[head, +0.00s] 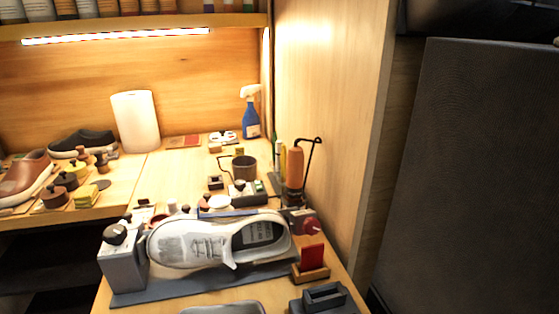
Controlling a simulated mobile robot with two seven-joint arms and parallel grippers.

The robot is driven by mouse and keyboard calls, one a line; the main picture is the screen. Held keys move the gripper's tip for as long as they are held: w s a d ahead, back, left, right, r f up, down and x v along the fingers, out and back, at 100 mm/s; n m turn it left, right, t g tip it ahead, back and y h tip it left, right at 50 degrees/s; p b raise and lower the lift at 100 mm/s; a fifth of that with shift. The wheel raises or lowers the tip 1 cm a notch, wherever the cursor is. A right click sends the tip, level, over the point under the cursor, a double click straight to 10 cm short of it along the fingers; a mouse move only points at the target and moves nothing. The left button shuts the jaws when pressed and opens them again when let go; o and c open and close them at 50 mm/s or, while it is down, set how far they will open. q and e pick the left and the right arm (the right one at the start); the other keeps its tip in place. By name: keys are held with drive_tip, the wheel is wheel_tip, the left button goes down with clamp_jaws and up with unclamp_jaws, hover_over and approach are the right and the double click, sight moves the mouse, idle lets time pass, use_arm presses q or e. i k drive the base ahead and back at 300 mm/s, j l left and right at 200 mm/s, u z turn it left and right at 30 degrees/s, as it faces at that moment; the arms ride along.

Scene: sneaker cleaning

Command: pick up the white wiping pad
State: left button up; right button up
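Neither of my grippers shows in the head view. I cannot surely pick out the white wiping pad. A small pale round piece (218,202) lies just behind the sneaker, partly hidden by it, and I cannot tell if it is the pad. A white sneaker (190,243) lies on a dark grey mat (150,296) at the front of the bench, its toe to the left. A grey box with a dark knob (124,266) stands beside its toe.
A red pad in a wooden holder (312,262) and a dark block (325,298) stand at front right. A wooden wall (330,100) bounds the right side.

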sight(173, 208)
drive_tip(key=j+z, duration=0.15)
drive_tip(key=j, duration=0.35)
drive_tip(key=j+z, duration=0.2)
drive_tip(key=j, duration=0.3)
drive_tip(key=k+j+z, duration=0.15)
drive_tip(key=j, duration=0.35)
